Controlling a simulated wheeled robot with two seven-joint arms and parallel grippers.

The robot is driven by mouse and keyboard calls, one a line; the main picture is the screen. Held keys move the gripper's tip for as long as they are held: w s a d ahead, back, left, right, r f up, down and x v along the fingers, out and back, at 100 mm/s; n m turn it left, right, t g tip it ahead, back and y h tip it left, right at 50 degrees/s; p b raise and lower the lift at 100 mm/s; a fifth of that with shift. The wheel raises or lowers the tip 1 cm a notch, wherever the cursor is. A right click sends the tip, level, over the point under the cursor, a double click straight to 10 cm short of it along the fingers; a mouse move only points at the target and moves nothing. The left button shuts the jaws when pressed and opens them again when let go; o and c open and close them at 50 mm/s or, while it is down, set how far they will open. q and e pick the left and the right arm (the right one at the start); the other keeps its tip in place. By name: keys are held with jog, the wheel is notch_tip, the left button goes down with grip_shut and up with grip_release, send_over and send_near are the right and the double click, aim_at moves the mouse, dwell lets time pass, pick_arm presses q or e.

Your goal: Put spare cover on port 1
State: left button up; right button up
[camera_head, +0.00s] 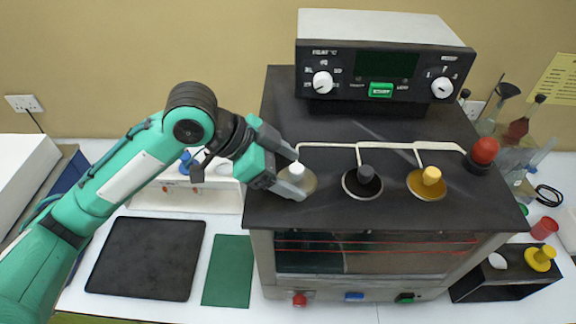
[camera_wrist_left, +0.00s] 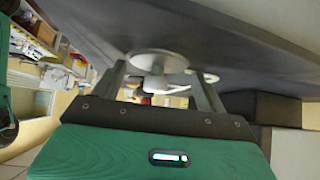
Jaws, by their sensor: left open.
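A cover with a white knob (camera_head: 297,170) lies on the leftmost port of the black machine top. My left gripper (camera_head: 293,168) is open, with its fingers on either side of this knob. In the left wrist view the white knob (camera_wrist_left: 155,83) and its round disc (camera_wrist_left: 156,61) show between the two fingers (camera_wrist_left: 160,85); contact cannot be told. A black-knobbed cover (camera_head: 363,182) is on the middle port and a yellow-knobbed cover (camera_head: 430,180) on the right port. Another yellow cover (camera_head: 541,257) sits on a black stand at the lower right. My right gripper is out of view.
The control box (camera_head: 381,60) stands at the back of the machine top. A red knob (camera_head: 484,151) is at its right edge. Glassware (camera_head: 505,115) and a red cup (camera_head: 544,228) stand right. A black mat (camera_head: 146,258) and green mat (camera_head: 228,270) lie left.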

pick_arm(q)
jog(key=shift+s+f, duration=0.3)
jog(key=shift+f, duration=0.05)
jog(key=shift+a+r, duration=0.2)
jog(key=w+b+v, duration=0.1)
jog(key=b+v, duration=0.3)
jog(key=v, duration=0.9)
jog(key=shift+s+r+b, duration=0.3)
jog(key=shift+r+b, duration=0.05)
jog(key=shift+r, duration=0.1)
